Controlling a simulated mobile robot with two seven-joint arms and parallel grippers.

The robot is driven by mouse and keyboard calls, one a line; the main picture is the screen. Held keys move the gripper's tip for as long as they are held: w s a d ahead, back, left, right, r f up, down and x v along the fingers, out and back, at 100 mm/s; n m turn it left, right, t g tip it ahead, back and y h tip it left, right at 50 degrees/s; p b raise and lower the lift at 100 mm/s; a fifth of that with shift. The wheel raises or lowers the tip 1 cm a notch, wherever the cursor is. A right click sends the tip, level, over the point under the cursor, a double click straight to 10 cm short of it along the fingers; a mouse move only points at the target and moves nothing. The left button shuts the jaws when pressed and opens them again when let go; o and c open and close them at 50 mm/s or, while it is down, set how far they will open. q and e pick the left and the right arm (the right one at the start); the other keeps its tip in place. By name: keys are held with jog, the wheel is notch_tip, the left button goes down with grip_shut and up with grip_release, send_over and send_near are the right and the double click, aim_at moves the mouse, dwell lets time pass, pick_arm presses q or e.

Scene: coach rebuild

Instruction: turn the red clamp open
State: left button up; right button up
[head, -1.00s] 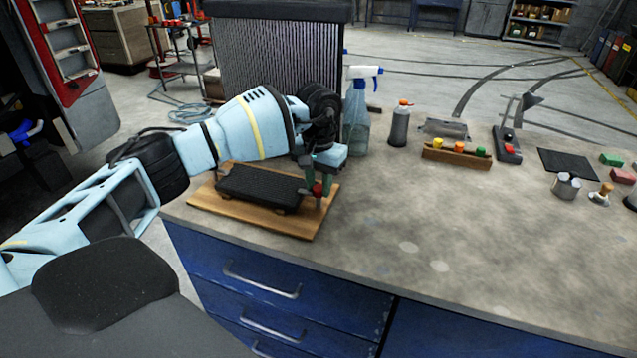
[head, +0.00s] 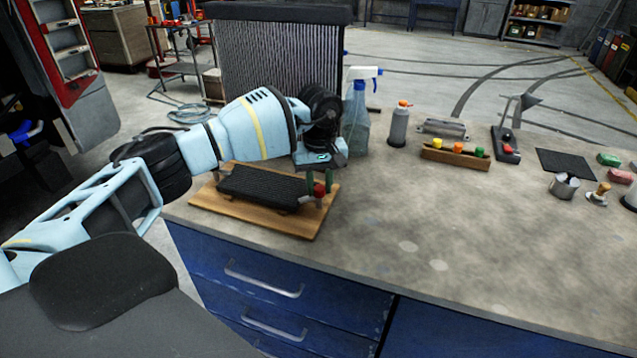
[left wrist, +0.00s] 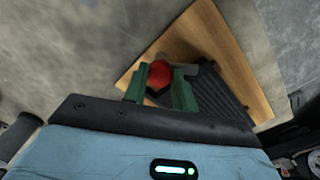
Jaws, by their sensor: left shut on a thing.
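The red clamp (head: 319,190) stands at the right end of a black ribbed block on a wooden board (head: 262,222), at the left of the bench. My left gripper (head: 319,184) is shut on it, one green finger on each side. In the left wrist view the rounded red clamp top (left wrist: 160,75) sits between the green fingers of my left gripper (left wrist: 160,88). The clamp's lower part is mostly hidden there by the gripper. My right gripper is not in view.
A spray bottle (head: 358,115) stands close behind my left gripper. Farther right are a grey bottle (head: 399,126), a wooden block with coloured knobs (head: 455,157) and a black mat (head: 568,163). The bench front and middle are clear.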

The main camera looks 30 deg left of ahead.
aim_at(320, 188)
pick_arm(q)
jog(key=n, duration=0.4)
jog(key=shift+r+n+p, duration=0.15)
jog(key=shift+n+p, duration=0.2)
jog(key=shift+n, duration=0.05)
jog(key=shift+n+p, duration=0.3)
jog(key=shift+n, duration=1.6)
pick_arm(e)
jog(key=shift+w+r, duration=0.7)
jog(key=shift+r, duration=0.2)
pick_arm(q)
jog(key=o, duration=1)
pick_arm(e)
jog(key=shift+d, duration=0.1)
pick_arm(q)
notch_tip(320, 188, up, 7)
jog(key=shift+f, duration=0.2)
jog(key=shift+r, duration=0.5)
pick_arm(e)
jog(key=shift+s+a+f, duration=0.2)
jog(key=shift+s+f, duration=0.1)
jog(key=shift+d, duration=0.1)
